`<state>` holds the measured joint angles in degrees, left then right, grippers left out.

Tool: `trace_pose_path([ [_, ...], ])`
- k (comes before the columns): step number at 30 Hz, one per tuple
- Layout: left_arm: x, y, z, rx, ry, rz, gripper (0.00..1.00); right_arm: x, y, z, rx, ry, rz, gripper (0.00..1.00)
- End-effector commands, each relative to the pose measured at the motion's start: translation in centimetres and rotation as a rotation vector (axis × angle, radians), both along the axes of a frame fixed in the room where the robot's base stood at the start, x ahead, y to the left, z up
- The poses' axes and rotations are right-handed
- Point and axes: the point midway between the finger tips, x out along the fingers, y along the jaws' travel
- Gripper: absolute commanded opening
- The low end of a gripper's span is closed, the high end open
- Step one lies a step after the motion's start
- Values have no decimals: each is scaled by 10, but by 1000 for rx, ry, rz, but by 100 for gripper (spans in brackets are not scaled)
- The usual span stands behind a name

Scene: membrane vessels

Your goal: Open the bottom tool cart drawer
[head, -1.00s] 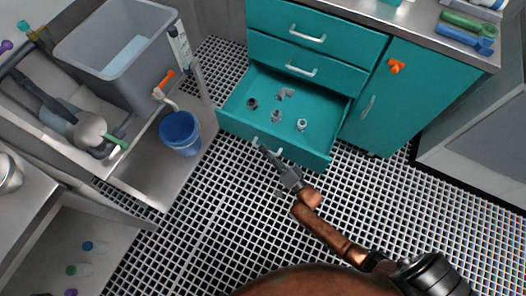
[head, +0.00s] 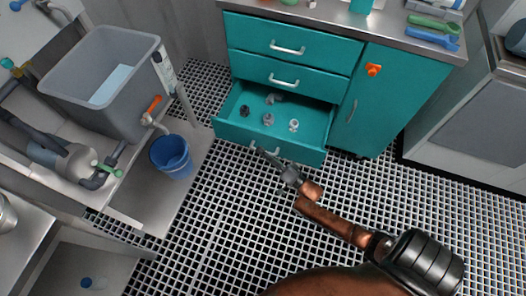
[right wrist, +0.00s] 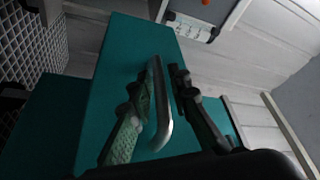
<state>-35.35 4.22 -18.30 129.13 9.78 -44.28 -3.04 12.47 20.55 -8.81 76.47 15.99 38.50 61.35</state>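The teal tool cart (head: 300,60) stands at the back. Its bottom drawer (head: 235,131) is pulled out, with several small grey fittings (head: 268,119) inside. The two drawers above it are shut. My right gripper (head: 266,157) is at the bottom drawer's front, by its metal handle (head: 253,146). In the right wrist view the handle (right wrist: 158,105) runs between the two fingers of the right gripper (right wrist: 163,85). The fingers stand apart on either side of it; I cannot tell whether either touches it. My left gripper is not in view.
A blue bucket (head: 171,156) stands left of the drawer, under a grey tub (head: 105,80). A cart door with an orange knob (head: 373,70) is shut at the right. Blue and green wrenches (head: 432,38) lie on the cart top. The grid floor before the drawer is clear except for my arm.

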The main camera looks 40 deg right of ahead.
Motion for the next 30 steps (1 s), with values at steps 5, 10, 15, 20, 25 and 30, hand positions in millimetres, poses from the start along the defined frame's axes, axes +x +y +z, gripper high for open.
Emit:
trace_pose_path([
  [5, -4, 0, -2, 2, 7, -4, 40, -3, -1, -1, -1, 1, -1, 17],
  [10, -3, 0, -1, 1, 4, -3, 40, -22, -5, -6, -1, 4, -1, 17],
  [15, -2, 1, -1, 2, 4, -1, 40, -57, -11, -14, -1, 3, -1, 17],
  [20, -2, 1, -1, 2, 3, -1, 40, -86, -16, -20, -2, 3, 0, 17],
  [25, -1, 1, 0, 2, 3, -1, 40, -107, -19, -25, 0, 2, 0, 17],
  [30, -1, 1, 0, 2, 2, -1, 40, -114, -20, -25, 0, 0, 0, 17],
])
